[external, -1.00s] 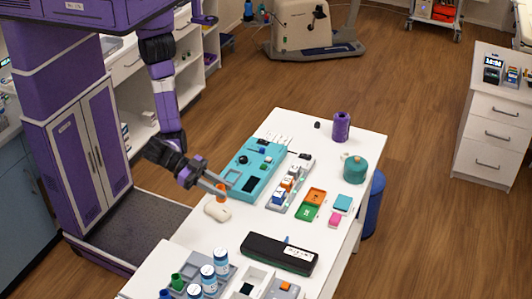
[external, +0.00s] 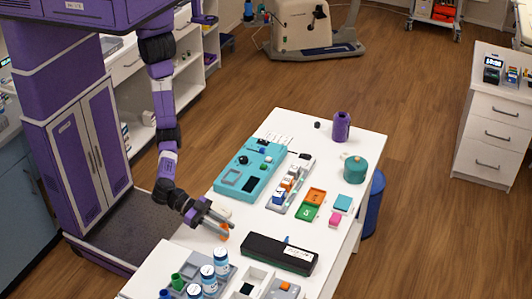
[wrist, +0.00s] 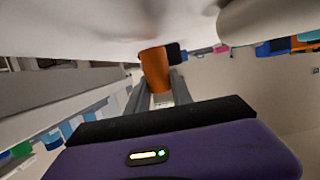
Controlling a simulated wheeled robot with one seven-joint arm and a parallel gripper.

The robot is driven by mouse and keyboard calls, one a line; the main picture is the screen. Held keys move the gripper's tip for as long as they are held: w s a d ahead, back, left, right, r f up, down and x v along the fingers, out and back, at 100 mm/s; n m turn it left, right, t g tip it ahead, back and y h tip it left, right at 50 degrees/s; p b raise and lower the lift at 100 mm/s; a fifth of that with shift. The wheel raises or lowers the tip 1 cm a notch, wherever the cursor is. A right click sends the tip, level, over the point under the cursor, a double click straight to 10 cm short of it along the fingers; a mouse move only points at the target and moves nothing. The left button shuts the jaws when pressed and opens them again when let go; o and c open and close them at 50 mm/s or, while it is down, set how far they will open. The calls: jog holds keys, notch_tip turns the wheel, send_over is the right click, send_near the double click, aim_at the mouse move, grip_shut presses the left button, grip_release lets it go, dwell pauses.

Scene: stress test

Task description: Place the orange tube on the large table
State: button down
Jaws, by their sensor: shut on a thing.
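The orange tube (external: 224,233) is between the fingers of my gripper (external: 226,228), low over the white large table (external: 341,148) near its left edge. My gripper is shut on it. In the wrist view the orange tube (wrist: 155,70) stands out past the two grey fingers, and its far end is close to a pale surface. I cannot tell whether the tube touches the tabletop.
A white rounded object (external: 223,210) lies just behind my gripper, partly hidden. A black case (external: 279,254) lies to the right. A teal device (external: 248,170) is farther back.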

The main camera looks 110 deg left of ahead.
jog(key=shift+f, duration=0.7)
jog(key=shift+f, duration=0.2)
jog(key=c, duration=1.1)
grip_release()
jog(key=shift+r, duration=0.1)
